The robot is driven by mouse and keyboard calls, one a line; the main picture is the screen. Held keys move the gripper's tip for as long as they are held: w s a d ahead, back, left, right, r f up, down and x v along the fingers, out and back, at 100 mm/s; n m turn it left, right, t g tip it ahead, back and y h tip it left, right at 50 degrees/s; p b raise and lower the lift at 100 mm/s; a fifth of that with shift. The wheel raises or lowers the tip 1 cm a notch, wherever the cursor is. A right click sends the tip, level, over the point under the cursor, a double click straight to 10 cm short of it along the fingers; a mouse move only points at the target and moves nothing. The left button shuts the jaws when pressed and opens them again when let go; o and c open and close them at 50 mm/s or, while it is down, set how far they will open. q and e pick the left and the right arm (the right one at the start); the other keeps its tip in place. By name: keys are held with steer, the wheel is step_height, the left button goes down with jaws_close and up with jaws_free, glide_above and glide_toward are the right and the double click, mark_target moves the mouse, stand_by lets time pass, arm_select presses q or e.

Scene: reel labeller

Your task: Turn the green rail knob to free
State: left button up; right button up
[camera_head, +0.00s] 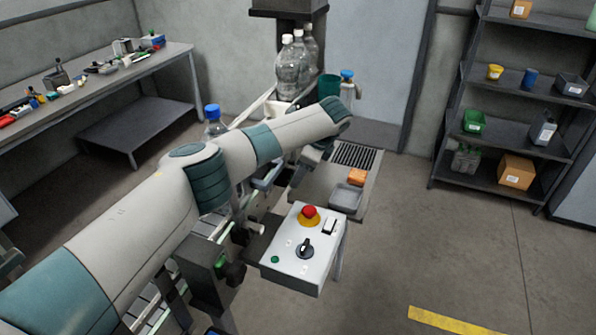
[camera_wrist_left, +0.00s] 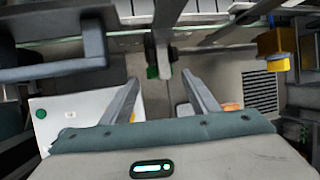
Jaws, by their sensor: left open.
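The green rail knob (camera_wrist_left: 152,72) shows in the left wrist view as a small green piece on a dark bracket beside a metal bar. It lies between the lines of my left gripper's fingers (camera_wrist_left: 161,78), beyond their tips, with no contact visible. Which way the knob is turned cannot be read. In the head view my left arm crosses the machine, and its gripper (camera_head: 297,184) points down behind the control box. I cannot make out the knob in that view. My left gripper is open and empty. My right gripper is not in view.
A white control box (camera_head: 285,272) with a red stop button (camera_head: 309,212) and black selector (camera_head: 305,248) stands close to the gripper. Floor to the right is clear before the shelf (camera_head: 447,160).

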arm_select(q)
steer(key=shift+p+x, duration=0.4)
steer(key=shift+x, duration=1.65)
steer(key=shift+c, duration=0.5)
steer(key=c, duration=0.9)
